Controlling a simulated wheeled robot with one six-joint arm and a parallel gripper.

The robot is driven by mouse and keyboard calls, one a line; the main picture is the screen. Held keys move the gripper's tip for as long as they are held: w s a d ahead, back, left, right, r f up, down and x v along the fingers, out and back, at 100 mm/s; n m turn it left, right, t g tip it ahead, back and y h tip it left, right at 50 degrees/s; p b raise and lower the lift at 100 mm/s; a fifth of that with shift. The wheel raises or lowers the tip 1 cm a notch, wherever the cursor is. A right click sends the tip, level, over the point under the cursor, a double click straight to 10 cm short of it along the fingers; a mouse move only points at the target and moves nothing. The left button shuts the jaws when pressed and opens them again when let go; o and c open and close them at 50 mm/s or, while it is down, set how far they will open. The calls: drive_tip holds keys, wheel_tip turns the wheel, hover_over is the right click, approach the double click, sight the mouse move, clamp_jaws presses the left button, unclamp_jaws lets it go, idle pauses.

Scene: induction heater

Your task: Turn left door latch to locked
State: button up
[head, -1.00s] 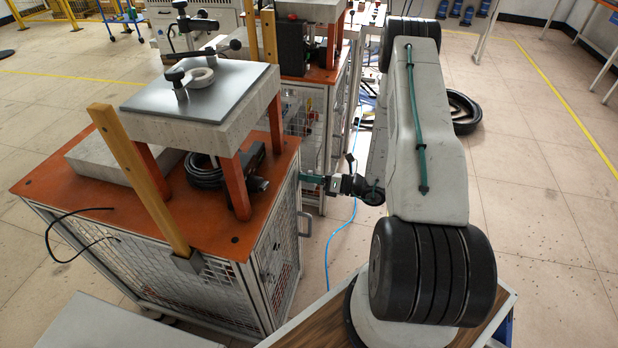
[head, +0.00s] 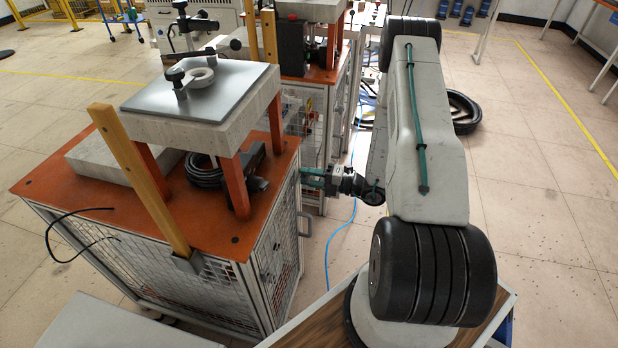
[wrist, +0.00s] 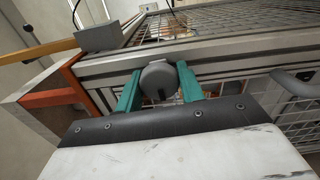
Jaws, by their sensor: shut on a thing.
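The door latch (wrist: 158,80) is a round grey knob on the metal frame of the heater cabinet, seen in the wrist view. My gripper (wrist: 158,88) has its two green fingers on either side of the knob and is shut on it. A dark slot-like mark shows on the knob's lower face. In the head view my gripper (head: 312,178) reaches the upper edge of the cabinet's door side, and the knob itself is too small or hidden to make out there.
The cabinet has an orange top (head: 110,208) carrying a raised plate on orange legs (head: 233,185). A grey door handle (head: 306,225) stands out below my gripper. A second similar cabinet stands behind. Open floor (head: 540,200) lies to the right.

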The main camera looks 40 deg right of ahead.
drive_tip(key=shift+m, duration=0.5)
drive_tip(key=o, duration=0.9)
drive_tip(key=shift+o, duration=0.2)
drive_tip(key=v, duration=0.8)
